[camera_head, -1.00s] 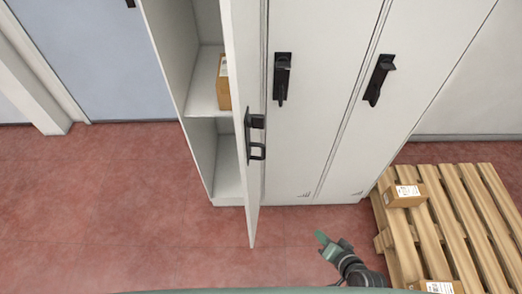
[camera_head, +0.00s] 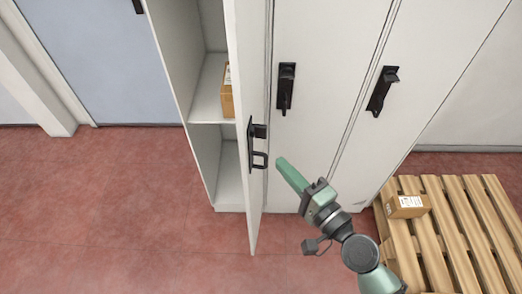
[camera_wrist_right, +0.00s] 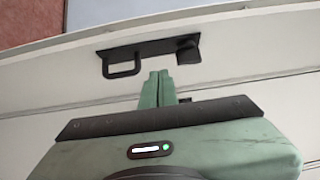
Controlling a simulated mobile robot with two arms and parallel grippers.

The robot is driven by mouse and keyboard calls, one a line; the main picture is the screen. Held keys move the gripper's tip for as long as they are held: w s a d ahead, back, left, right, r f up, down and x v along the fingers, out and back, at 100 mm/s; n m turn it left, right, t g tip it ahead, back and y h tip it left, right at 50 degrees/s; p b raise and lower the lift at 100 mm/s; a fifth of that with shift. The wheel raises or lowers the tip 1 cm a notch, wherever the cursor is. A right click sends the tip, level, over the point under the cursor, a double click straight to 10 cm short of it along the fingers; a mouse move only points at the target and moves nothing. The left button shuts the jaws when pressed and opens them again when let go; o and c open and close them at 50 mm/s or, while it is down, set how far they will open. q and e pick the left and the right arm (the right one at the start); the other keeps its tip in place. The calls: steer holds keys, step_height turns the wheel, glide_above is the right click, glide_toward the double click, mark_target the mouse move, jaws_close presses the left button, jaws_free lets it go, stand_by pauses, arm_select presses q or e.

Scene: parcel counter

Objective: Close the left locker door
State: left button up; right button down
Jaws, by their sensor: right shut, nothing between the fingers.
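The left locker door (camera_head: 246,60) is a white panel standing open, swung out toward me and seen nearly edge-on in the head view. Its black handle (camera_head: 257,147) faces right, toward my right gripper. My right gripper (camera_head: 282,164) is green, shut and empty, with its fingertips just right of the handle. In the right wrist view the shut fingertips (camera_wrist_right: 159,74) point at the door face just below the black handle (camera_wrist_right: 150,54). I cannot tell whether they touch it. The open left locker (camera_head: 215,85) shows its shelf. My left gripper is out of view.
A cardboard box (camera_head: 227,95) sits on the locker shelf. Two shut locker doors with black handles (camera_head: 286,88) (camera_head: 382,90) stand to the right. A wooden pallet (camera_head: 450,235) with a small parcel (camera_head: 407,206) lies at the right. The red floor (camera_head: 100,210) at the left is clear.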

mark_target(250, 148)
steer(key=w+a, duration=0.1)
steer(key=w+a+p, duration=0.1)
steer(key=a, duration=0.1)
steer(key=w+a, duration=0.1)
steer(key=shift+a+p, duration=0.35)
steer(key=shift+p, duration=0.05)
steer(key=shift+a, duration=0.5)
steer(key=shift+a, duration=0.15)
